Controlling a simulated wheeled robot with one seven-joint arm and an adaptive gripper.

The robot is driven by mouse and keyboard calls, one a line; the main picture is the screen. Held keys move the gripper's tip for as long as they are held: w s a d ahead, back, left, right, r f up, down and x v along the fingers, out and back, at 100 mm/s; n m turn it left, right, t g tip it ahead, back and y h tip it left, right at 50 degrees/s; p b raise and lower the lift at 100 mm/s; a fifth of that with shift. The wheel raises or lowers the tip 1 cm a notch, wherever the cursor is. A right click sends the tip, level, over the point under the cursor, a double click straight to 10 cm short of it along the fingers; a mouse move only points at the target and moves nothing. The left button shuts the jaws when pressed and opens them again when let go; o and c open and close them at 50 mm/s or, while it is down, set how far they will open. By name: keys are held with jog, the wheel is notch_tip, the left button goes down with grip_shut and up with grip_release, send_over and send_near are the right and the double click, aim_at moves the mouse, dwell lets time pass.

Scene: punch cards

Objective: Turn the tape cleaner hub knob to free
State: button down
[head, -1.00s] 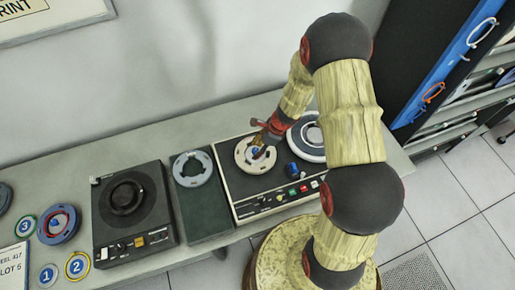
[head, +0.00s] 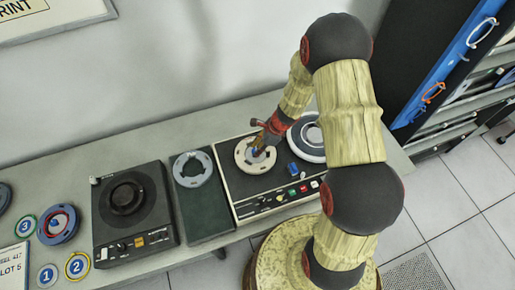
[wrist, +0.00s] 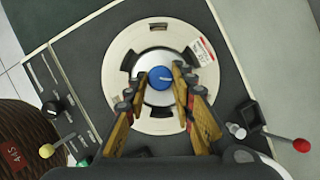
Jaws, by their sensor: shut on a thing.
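The tape cleaner (head: 240,202) is a dark deck with a cream edge, on the bench in the head view. A cream reel (head: 243,160) lies on its left hub; it fills the middle of the wrist view (wrist: 118,70). The round blue hub knob (wrist: 161,77) sits at the reel's centre, with a pale pointer line directed to the right in the wrist view. My gripper (wrist: 160,84) is shut on the knob, one finger on each side. In the head view my gripper (head: 263,146) partly hides the knob. Any label for free is not readable.
A larger white-rimmed reel (head: 318,154) lies on the deck's right side. Coloured buttons line its front edge. Levers with a yellow ball (wrist: 46,151) and a red ball (wrist: 301,145) stand nearby. A second dark machine (head: 112,235) and loose reels are to the left.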

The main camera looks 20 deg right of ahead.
jog(key=n, duration=0.1)
jog(key=n+g, duration=0.1)
jog(key=n+p, duration=0.1)
jog(key=shift+w+n, duration=0.25)
jog(key=shift+n, duration=0.15)
jog(key=n+g, duration=0.1)
jog(key=n, duration=0.1)
jog(key=shift+w+n, duration=0.1)
jog(key=shift+n, duration=0.3)
jog(key=n+g, duration=0.2)
jog(key=n, duration=0.2)
jog(key=shift+w, duration=0.15)
jog(key=shift+w+a+n+g+h+b, duration=0.1)
jog(key=shift+n+g+h+b, duration=0.35)
jog(key=shift+n, duration=1.15)
jog(key=c, duration=1.5)
grip_release()
